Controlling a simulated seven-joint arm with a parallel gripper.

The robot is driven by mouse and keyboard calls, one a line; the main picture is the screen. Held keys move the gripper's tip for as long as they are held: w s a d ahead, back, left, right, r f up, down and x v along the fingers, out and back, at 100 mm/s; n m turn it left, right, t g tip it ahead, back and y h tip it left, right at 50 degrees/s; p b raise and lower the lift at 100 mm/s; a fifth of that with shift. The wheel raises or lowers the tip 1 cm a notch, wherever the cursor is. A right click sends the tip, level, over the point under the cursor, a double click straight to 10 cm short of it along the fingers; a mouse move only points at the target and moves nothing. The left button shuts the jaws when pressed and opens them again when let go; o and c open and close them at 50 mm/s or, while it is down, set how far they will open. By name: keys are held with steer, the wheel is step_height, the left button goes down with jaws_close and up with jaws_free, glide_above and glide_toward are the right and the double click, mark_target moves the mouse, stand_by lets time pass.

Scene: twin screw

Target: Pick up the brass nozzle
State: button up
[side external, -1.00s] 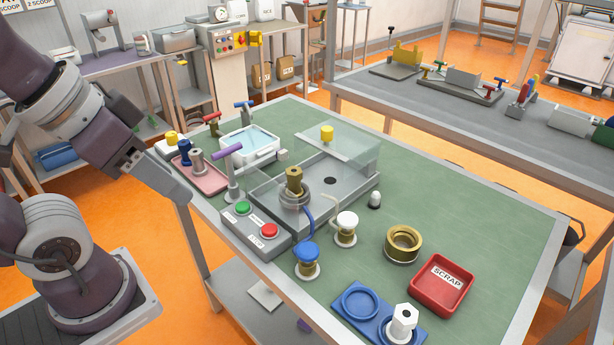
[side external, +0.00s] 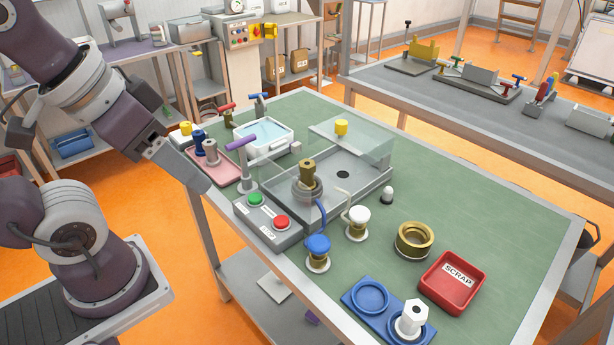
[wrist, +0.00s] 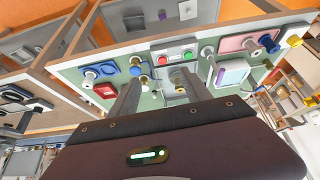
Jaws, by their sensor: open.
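The brass nozzle (side external: 307,171) appears to be the upright brass piece seated in a round grey collar on the grey machine (side external: 345,190) at the middle of the table, in the side view. A clear cover is beside and above it. My gripper (side external: 205,186) is at the table's left edge, well left of the nozzle and apart from it. In the wrist view my gripper (wrist: 160,82) has its two fingers spread, with nothing held between them. The nozzle is too small to make out surely there.
A control box with a green button (side external: 255,199) and a red button stands in front of the machine. A purple-handled post (side external: 243,160), blue knob (side external: 318,247), white knob (side external: 357,219), brass ring (side external: 414,240) and red scrap tray (side external: 452,283) stand around.

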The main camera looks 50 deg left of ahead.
steer(key=w+r+n+g, duration=0.2)
steer(key=w+n, duration=0.4)
steer(key=w, duration=0.1)
steer(key=n+g, duration=0.4)
steer(key=n, duration=1.3)
glide_above(307, 163)
step_height(307, 163, down, 12)
steer(key=shift+w+r, duration=0.1)
steer(key=f, duration=0.6)
steer(key=shift+s+f, duration=0.2)
steer(key=shift+f, duration=0.45)
jaws_close()
